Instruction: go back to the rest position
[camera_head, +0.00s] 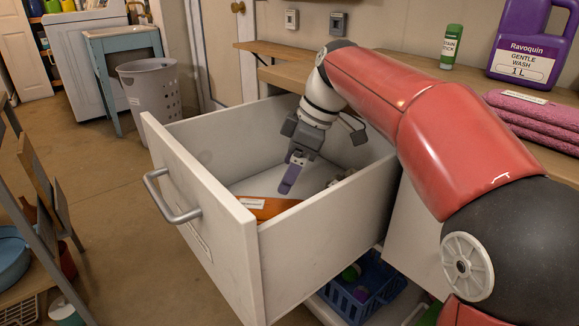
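My gripper (289,182) points down into the open white drawer (205,200). Its purple-grey fingertip shows above the drawer floor. The fingers overlap from this angle, so I cannot tell whether they are open or shut, or whether they hold anything. An orange item (270,207) with a white label lies in the drawer near its front panel, below and left of the fingers. My red arm reaches in from the right over the drawer's side.
A small greyish thing (342,177) lies in the drawer, right of the fingers. The wooden counter (470,80) holds a purple detergent jug (532,40), a green stick (451,47) and pink folded towels (535,118). A blue basket (362,288) sits below the drawer. Floor at left is partly clear.

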